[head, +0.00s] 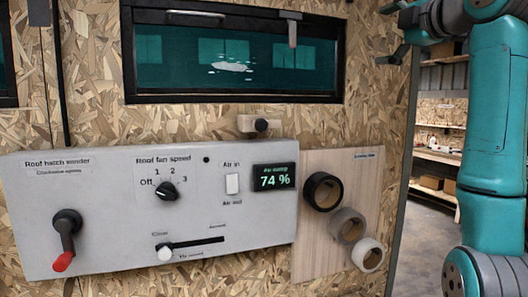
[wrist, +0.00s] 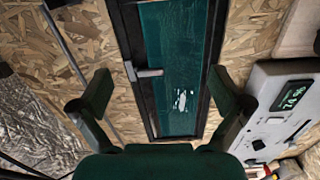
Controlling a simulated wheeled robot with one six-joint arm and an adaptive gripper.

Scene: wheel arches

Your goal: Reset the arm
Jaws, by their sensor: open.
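My arm is teal and stands at the right edge of the head view. My gripper (head: 397,32) is at the upper right there, partly cut off by the top edge. In the wrist view my gripper (wrist: 160,100) shows two dark green fingers spread wide apart with nothing between them. Beyond the fingers is the dark-framed window (wrist: 180,70) in the chipboard wall. The gripper looks clear of the wall and touches nothing that I can see.
A grey control panel (head: 120,240) with a red-tipped crank (head: 64,240), a fan knob (head: 166,191) and a display reading 74 % (head: 274,177) is on the wall. Several tape rolls hang on a wooden board (head: 312,230). Open doorway with shelves (head: 435,140) lies behind my arm.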

